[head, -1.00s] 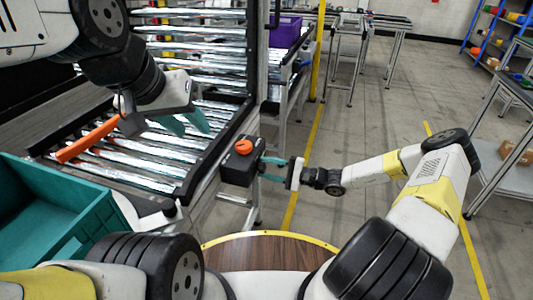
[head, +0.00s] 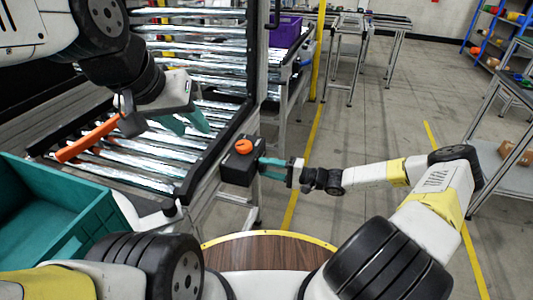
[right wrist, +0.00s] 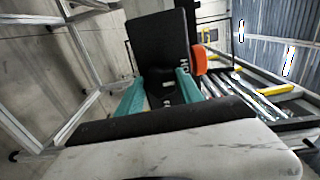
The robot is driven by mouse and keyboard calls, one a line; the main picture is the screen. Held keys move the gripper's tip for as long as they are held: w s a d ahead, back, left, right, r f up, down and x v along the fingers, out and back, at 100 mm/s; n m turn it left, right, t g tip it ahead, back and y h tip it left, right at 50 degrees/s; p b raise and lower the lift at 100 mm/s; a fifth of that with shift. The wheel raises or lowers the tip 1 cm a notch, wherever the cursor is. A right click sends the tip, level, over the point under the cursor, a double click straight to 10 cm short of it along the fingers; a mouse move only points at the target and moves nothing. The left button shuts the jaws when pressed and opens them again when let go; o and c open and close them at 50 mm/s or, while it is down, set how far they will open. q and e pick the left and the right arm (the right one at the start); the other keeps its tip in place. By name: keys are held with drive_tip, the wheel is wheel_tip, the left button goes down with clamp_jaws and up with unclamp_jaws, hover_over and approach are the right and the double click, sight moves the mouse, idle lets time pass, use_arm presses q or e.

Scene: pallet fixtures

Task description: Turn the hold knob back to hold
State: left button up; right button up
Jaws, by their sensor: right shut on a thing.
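A black control box (head: 237,172) with an orange knob (head: 244,146) on top is fixed at the conveyor's right edge. The box (right wrist: 158,42) and orange knob (right wrist: 200,60) also show in the right wrist view, with partly hidden white lettering. My right gripper (head: 268,167) is at the box's right side. In the right wrist view its teal fingers (right wrist: 160,92) are shut on a small dark part at the box face, seemingly the hold knob (right wrist: 163,88); its pointing is unclear. My left gripper (head: 187,124) is open and empty above the rollers.
A long orange bar (head: 87,141) lies near my left gripper, above the roller conveyor (head: 130,173). A teal crate (head: 88,222) stands at the lower left. A purple bin (head: 285,32) is farther back.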

drive_tip(key=shift+f, duration=0.1)
drive_tip(key=o, duration=1.4)
drive_tip(key=v, duration=0.8)
drive_tip(key=shift+a, duration=0.1)
